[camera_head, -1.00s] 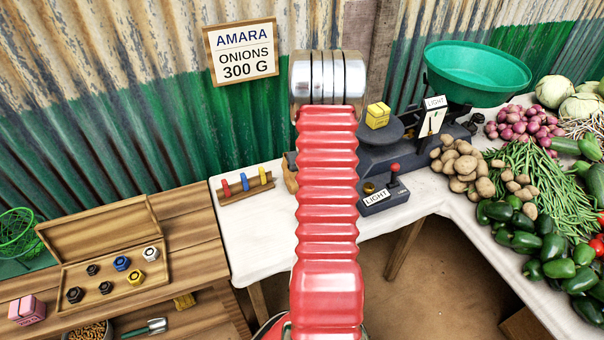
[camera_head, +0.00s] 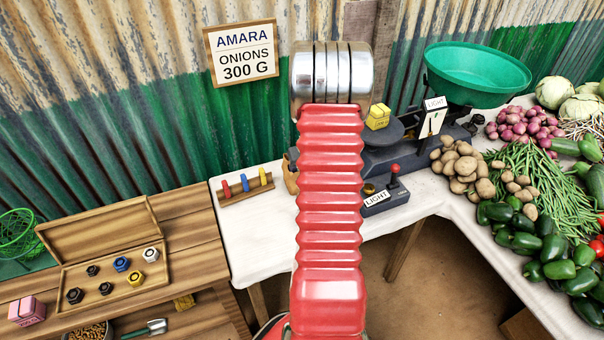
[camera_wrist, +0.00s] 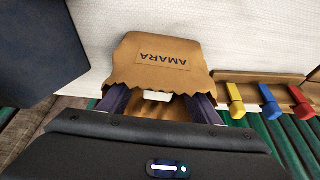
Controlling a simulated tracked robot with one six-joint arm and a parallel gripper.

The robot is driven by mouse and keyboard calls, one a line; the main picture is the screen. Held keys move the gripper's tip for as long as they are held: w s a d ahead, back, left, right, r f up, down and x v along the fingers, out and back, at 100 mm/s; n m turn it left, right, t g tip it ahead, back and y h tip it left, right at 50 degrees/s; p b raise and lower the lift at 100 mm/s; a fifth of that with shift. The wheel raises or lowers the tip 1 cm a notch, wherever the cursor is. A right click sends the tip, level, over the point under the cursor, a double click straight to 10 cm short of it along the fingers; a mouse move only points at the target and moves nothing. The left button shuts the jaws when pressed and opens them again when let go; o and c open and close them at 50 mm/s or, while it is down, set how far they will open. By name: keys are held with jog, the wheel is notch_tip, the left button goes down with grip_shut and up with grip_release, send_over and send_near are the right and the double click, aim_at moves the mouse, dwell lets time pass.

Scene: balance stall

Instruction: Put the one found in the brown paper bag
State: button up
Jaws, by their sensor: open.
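The brown paper bag (camera_wrist: 158,65), marked AMARA, shows in the wrist view with its jagged mouth toward me. In the head view my arm hides most of it; only a brown sliver (camera_head: 291,178) shows. My gripper (camera_wrist: 160,103) is open, with its two dark fingers spread at the bag's mouth. A small white patch (camera_wrist: 157,95) shows between the fingers at the mouth; I cannot tell whether it is an object. A yellow block (camera_head: 378,116) sits on the scale's small plate. An open wooden box (camera_head: 115,283) holds several coloured hexagonal pieces.
The scale (camera_head: 395,155) with a green pan (camera_head: 476,72) stands right of my arm. A LIGHT switch box (camera_head: 384,200) is in front of it. A rack with coloured pegs (camera_head: 245,190) stands left. Vegetables crowd the right table. The white tabletop (camera_head: 262,235) is clear near its front.

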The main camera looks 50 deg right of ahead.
jog(key=v, duration=0.8)
jog(key=shift+r, duration=0.3)
jog(key=shift+s+a, duration=0.15)
dwell(0.3)
jog(key=w+a+r+n, duration=0.1)
jog(key=a+r, duration=0.4)
jog(key=a, duration=0.4)
jog(key=w+a+r+n+t+y, duration=0.1)
jog(key=w+a+r, duration=0.1)
jog(key=a+r, duration=0.55)
jog(key=w+a+r+n, duration=0.1)
jog(key=a+r+n, duration=0.15)
jog(key=a, duration=0.85)
jog(key=s+a+r+n, duration=0.1)
jog(key=s+a+r, duration=0.1)
jog(key=s+a, duration=0.5)
jog(key=s+a+r+n+t+y, duration=0.1)
jog(key=s+a+r, duration=0.2)
jog(key=s+a, duration=0.4)
jog(key=a, duration=0.6)
jog(key=shift+r, duration=0.35)
